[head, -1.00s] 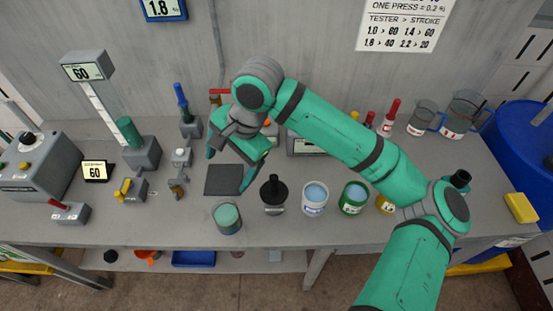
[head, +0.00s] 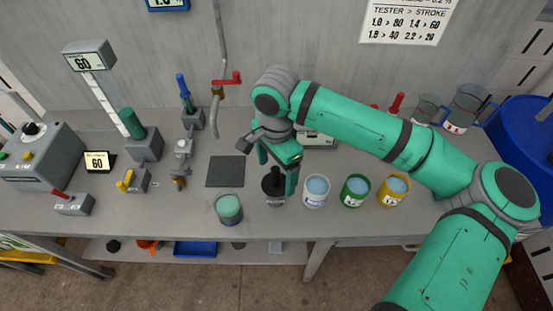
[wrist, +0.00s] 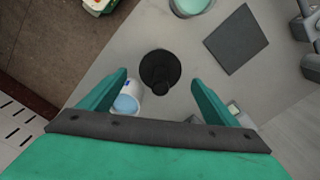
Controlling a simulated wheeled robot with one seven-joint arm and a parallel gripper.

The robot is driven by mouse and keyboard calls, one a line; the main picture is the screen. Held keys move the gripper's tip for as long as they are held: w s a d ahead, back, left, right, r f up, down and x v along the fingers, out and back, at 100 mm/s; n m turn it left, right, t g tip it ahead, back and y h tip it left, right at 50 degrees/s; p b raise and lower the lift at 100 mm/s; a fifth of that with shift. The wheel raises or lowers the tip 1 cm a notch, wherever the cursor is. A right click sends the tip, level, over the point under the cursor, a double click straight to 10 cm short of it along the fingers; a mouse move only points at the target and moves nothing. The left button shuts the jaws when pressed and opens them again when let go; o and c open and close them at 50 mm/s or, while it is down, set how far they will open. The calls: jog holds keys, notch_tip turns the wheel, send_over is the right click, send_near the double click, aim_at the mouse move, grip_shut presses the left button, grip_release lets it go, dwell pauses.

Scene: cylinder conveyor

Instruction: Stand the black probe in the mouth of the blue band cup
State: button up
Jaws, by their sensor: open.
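The black probe (head: 274,183) stands on the bench with its wide dark top up; in the wrist view it shows from above as a black round shape (wrist: 157,66). The blue band cup (head: 316,195) is white with a blue label and pale blue contents, just right of the probe. It also shows in the wrist view (wrist: 129,103), partly behind a finger. My gripper (head: 277,176) is open and points down over the probe. In the wrist view the probe appears between and slightly beyond the fingertips (wrist: 158,79); no contact is visible.
A green cup (head: 354,193) and a yellow cup (head: 391,193) stand in a row to the right. A teal-topped grey cup (head: 229,210) stands at the left front. A dark square pad (head: 225,171) lies behind it. Tester devices fill the bench's left side.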

aim_at(276, 184)
jog(key=shift+f, duration=1.65)
jog(key=shift+c, duration=0.6)
jog(key=shift+r, duration=0.1)
jog(key=c, duration=1.1)
